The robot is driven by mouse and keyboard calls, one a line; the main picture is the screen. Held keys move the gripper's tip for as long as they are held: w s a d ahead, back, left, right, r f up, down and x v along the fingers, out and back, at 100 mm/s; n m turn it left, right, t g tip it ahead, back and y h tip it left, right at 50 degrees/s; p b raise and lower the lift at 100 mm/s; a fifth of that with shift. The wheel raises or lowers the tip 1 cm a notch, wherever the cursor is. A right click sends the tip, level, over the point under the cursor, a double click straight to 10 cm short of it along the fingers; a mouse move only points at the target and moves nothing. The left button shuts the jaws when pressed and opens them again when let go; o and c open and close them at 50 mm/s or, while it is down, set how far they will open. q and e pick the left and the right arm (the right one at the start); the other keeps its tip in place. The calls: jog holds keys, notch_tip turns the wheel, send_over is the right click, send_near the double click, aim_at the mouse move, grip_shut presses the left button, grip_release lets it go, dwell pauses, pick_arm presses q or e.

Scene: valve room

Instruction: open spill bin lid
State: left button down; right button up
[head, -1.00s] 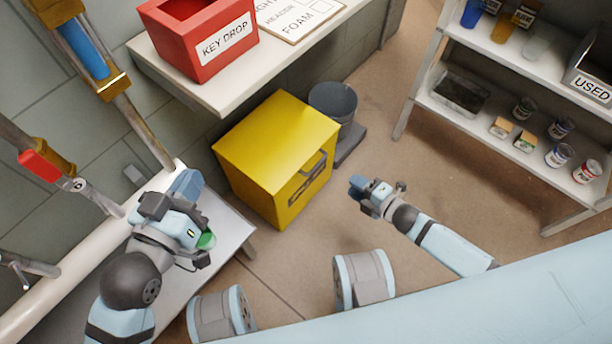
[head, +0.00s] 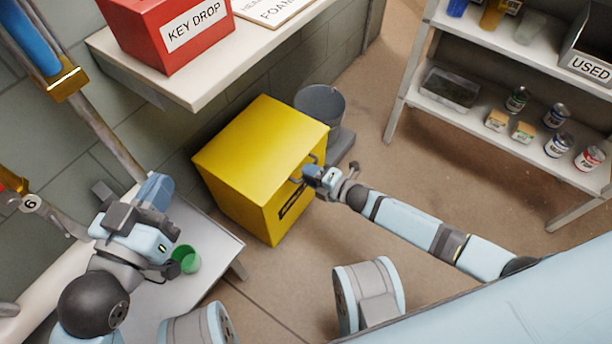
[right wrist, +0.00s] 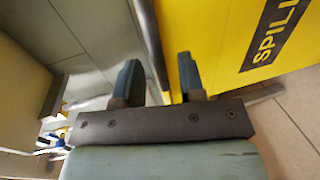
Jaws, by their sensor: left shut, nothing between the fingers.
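The yellow spill bin (head: 262,150) stands on the floor in the middle of the head view, its flat lid closed. A grey handle (head: 297,181) is on its front face, partly hidden by my right gripper. My right gripper (head: 308,174) is at this handle. In the right wrist view its two fingers (right wrist: 160,82) are apart, and a dark bar (right wrist: 149,40) runs between them. My left gripper (head: 155,190) is shut and empty, at the left over the light bench, away from the bin.
A shelf with a red key drop box (head: 165,35) overhangs behind the bin. A grey bucket (head: 322,106) stands right behind it. A green cup (head: 187,258) is by my left arm. A rack (head: 470,115) with cans is at the right. The floor before the bin is clear.

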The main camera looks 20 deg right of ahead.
jog(key=shift+w+a+f, duration=0.15)
jog(key=shift+w+a, duration=0.25)
jog(key=shift+w, duration=0.2)
pick_arm(q)
jog(key=shift+w+a+r, duration=0.1)
jog(key=shift+w, duration=0.1)
pick_arm(e)
jog(key=shift+a, duration=0.1)
pick_arm(q)
jog(key=shift+m, duration=0.3)
pick_arm(e)
jog(key=shift+c, duration=0.5)
grip_shut()
